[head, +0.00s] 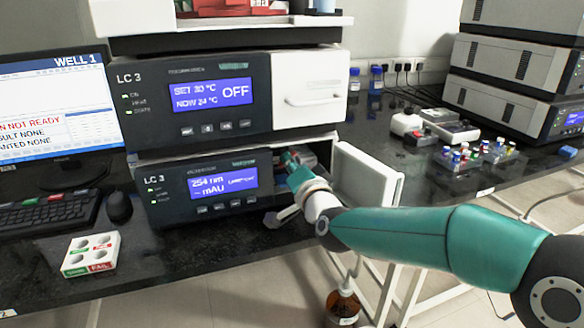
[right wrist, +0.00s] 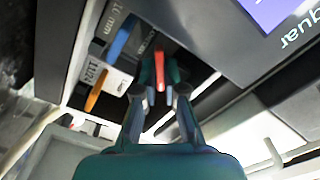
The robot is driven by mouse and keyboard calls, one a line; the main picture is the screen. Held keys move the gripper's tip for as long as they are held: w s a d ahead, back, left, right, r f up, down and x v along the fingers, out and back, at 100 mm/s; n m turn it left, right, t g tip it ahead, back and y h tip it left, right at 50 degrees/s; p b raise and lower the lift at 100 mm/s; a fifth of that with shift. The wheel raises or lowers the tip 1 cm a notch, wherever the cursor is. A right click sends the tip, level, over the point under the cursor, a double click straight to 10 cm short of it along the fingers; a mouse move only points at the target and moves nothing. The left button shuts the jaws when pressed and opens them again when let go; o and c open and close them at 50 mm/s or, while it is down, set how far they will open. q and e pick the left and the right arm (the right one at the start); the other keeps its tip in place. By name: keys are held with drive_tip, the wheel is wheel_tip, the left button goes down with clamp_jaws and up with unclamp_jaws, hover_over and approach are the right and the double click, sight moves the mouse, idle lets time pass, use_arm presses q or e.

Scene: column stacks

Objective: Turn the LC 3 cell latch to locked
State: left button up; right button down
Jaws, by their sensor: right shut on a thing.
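The lower LC 3 unit (head: 203,185) is a dark module with a blue screen reading 254 nm. Its white door (head: 367,178) stands open on the right. My right gripper (head: 291,160) reaches into the open compartment. In the right wrist view my right gripper (right wrist: 161,88) is shut on a narrow red lever (right wrist: 160,72), which looks like the cell latch. The lever stands between the fingertips; which position it marks cannot be read. A block with blue and orange parts and a "10 mm" label (right wrist: 112,28) is beside it. My left gripper is not in view.
The upper LC 3 unit (head: 215,96) sits directly above, leaving little height. A monitor (head: 58,105), mouse (head: 118,206) and white holed block (head: 91,253) are to the left. Vial racks (head: 470,158) stand to the right. A brown bottle (head: 343,305) is below the bench.

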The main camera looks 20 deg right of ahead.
drive_tip(key=n, duration=0.4)
drive_tip(key=shift+a+f+n, duration=0.1)
drive_tip(key=shift+f+n, duration=0.3)
drive_tip(key=n+p, duration=0.1)
drive_tip(key=n, duration=0.4)
drive_tip(key=shift+n, duration=0.4)
drive_tip(key=c, duration=1.3)
unclamp_jaws()
drive_tip(key=shift+r, duration=0.1)
drive_tip(key=shift+o, duration=0.2)
drive_tip(key=shift+r, duration=0.1)
